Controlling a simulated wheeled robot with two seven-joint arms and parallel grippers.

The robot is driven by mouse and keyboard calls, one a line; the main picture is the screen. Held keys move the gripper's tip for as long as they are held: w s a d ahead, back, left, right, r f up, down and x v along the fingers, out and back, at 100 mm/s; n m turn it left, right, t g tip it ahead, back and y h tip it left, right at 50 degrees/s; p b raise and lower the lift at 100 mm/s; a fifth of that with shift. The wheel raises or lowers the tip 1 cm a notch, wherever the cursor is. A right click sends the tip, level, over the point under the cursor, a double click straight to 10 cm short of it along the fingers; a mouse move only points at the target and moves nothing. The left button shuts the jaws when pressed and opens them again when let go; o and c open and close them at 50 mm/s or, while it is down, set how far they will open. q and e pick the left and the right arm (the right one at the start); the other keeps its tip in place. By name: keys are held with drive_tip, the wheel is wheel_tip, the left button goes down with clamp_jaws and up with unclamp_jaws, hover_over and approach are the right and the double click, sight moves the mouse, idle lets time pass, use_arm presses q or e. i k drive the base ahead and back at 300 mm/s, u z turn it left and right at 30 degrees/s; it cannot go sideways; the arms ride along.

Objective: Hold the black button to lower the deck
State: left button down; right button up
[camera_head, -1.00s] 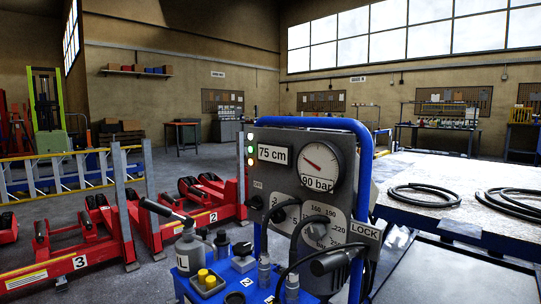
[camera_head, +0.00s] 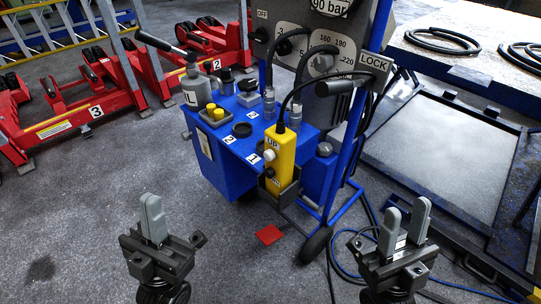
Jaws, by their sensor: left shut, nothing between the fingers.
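A yellow hand pendant (camera_head: 283,150) hangs upright in a holder on the front of the blue trolley, with a black cable from its top. It reads "UP" near its top, by a pale round button (camera_head: 269,155). A small dark button (camera_head: 269,172) sits lower on the same face; its label is too small to read. My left gripper (camera_head: 152,218) is shut and empty, low and left of the pendant. My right gripper (camera_head: 404,222) is open and empty, low and right of it. Both are apart from the pendant.
The blue trolley (camera_head: 222,165) carries a bottle, sockets, yellow buttons and a gauge panel. A red pedal (camera_head: 269,235) lies on the floor before it. Hoses run on the floor at right, beside a dark-framed platform (camera_head: 440,150). Red jacks (camera_head: 75,115) stand left. Front-left floor is clear.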

sight(269, 174)
drive_tip(key=z, duration=2.15)
drive_tip(key=i, duration=1.95)
drive_tip(key=u, duration=3.95)
